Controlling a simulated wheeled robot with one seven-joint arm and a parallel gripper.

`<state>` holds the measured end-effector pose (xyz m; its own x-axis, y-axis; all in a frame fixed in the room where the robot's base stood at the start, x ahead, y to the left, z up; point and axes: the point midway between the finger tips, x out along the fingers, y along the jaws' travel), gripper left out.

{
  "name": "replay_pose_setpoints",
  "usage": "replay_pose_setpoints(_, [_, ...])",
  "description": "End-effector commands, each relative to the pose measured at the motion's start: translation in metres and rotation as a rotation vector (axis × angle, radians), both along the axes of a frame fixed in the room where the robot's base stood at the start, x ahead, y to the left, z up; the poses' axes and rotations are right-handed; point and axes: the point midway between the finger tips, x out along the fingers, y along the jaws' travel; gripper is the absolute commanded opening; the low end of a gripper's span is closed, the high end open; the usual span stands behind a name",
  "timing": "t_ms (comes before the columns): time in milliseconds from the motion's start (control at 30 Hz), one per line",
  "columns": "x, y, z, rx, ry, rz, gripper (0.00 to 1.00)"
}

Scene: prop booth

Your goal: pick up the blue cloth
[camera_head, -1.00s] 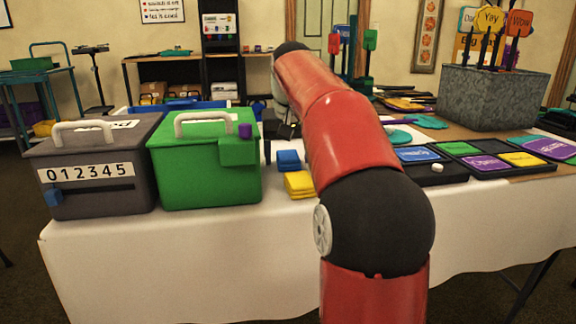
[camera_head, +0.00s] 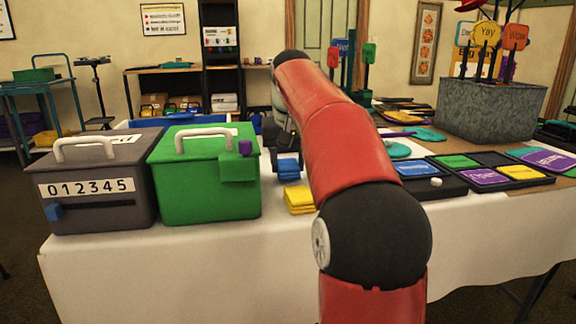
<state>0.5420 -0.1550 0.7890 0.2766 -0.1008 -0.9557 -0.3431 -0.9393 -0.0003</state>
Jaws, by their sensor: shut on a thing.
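The blue cloth (camera_head: 288,169) shows as a small folded blue stack just left of my red arm, behind a yellow folded stack (camera_head: 299,199). My gripper (camera_head: 284,148) is partly visible as grey and dark parts left of the arm, directly above the blue cloth. It is shut on the blue cloth. The fingertips are largely hidden, and I cannot tell clearly whether the cloth is clear of the table.
A green box (camera_head: 205,180) and a grey box (camera_head: 97,188) with handles stand to the left on the white-covered table (camera_head: 180,270). A black tray of coloured cards (camera_head: 484,178) and a grey planter (camera_head: 490,105) with signs stand to the right.

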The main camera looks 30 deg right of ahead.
Motion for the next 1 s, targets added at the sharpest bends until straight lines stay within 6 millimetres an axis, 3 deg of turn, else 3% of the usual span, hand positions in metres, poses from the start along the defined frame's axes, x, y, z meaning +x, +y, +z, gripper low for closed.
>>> replay_pose_setpoints(167, [0.001, 0.000, 0.043, -0.001, -0.004, 0.001, 0.23])
replay_pose_setpoints(400, [0.001, 0.000, 0.117, -0.001, -0.005, 0.001, 0.23])
replay_pose_setpoints(600, [0.001, 0.000, 0.163, -0.001, -0.002, 0.000, 0.23])
replay_pose_setpoints(800, [0.001, 0.000, 0.183, -0.001, -0.001, 0.001, 0.23])
replay_pose_setpoints(1000, [0.000, 0.000, 0.187, -0.001, -0.001, 0.001, 0.23])
